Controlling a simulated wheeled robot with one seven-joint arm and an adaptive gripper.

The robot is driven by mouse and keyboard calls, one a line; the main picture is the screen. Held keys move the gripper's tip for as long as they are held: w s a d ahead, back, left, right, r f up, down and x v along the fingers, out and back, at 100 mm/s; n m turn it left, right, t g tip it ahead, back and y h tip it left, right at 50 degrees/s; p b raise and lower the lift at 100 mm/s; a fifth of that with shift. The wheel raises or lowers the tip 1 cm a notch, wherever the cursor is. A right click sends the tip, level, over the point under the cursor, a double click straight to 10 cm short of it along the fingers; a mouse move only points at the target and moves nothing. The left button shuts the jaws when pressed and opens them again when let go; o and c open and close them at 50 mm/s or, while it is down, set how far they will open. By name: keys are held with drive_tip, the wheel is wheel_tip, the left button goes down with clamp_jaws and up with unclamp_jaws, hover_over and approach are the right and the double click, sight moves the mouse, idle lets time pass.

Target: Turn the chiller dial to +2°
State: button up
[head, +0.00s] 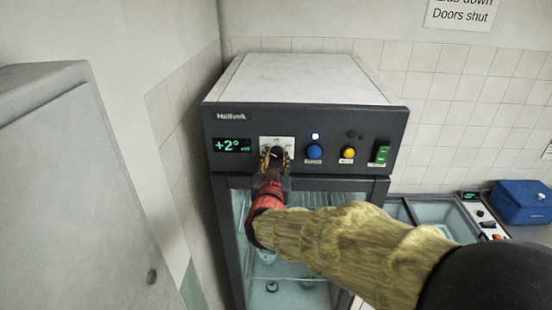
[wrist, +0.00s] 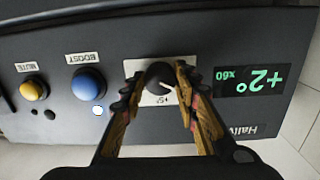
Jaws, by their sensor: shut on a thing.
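The chiller (head: 300,85) is a tall cabinet with a dark control panel across its top front. Its green display (head: 231,145) reads +2°; the same reading shows upside down in the wrist view (wrist: 250,81). The black dial (wrist: 160,77) sits on a white plate (wrist: 147,66), with a pale pointer line on its face. My gripper (head: 275,156) is at the dial, its two fingers (wrist: 157,88) on either side of it and shut on it. The fingers hide part of the dial and plate.
Right of the dial in the head view are a blue button (head: 314,152), a yellow button (head: 348,153) and a green switch (head: 381,152). A blue box (head: 522,202) stands on the right. A grey cabinet (head: 80,190) stands at the left.

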drive_tip(key=shift+f, duration=0.1)
drive_tip(key=o, duration=1.2)
drive_tip(key=shift+c, duration=0.2)
drive_tip(key=s, duration=1.2)
drive_tip(key=shift+a+r, duration=0.4)
